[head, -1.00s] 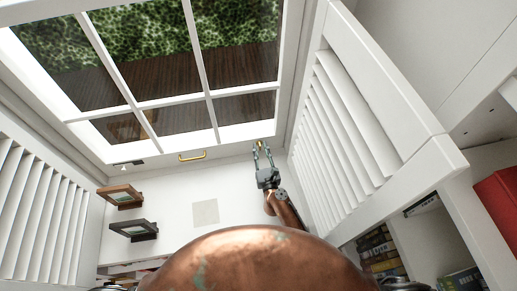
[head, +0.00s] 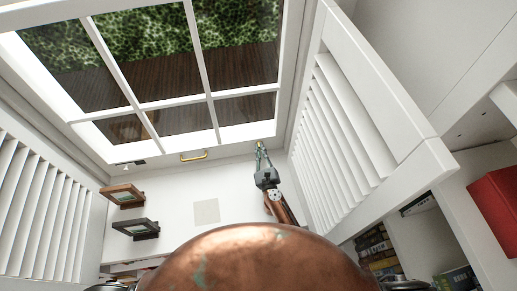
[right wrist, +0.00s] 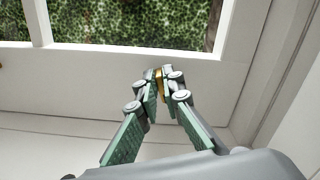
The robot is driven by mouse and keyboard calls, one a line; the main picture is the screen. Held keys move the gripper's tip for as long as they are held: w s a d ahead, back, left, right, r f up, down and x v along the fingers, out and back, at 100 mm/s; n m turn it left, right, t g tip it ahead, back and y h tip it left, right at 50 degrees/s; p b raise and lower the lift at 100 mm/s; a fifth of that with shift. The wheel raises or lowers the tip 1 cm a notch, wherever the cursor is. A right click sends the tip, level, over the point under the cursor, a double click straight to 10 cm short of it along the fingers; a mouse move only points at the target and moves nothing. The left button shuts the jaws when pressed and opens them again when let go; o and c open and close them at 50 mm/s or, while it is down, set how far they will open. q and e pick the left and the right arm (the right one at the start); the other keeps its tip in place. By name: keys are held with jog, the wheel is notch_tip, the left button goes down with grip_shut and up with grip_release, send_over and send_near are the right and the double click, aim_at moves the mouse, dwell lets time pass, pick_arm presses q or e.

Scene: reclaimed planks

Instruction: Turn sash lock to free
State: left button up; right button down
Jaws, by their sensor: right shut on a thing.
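The white window sash (head: 180,143) fills the back, with a brass sash lock (head: 259,143) at its lower right. My right gripper (head: 260,148) reaches up to this lock from below. In the right wrist view, my right gripper (right wrist: 160,88) is shut with its green-padded fingers on either side of the brass lock piece (right wrist: 159,84). The fingers hide most of the lock, so I cannot tell its exact angle. A dark lock-like fitting (head: 132,164) sits at the sash's lower left. My left gripper is not in view.
A brass pull handle (head: 194,156) is fixed at the middle of the sash bottom. Two small picture frames, one brown (head: 122,195) and one dark (head: 135,229), stand at the left of the sill. White louvred shutters (head: 335,140) flank both sides, close to my right arm.

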jog(key=shift+a, duration=0.1)
jog(key=c, duration=2.1)
grip_release()
jog(key=s, duration=0.4)
jog(key=s+d, duration=0.1)
jog(key=s, duration=0.3)
jog(key=s+d, duration=0.1)
jog(key=s, duration=0.2)
jog(key=shift+s+d, duration=0.2)
jog(key=shift+s, duration=0.2)
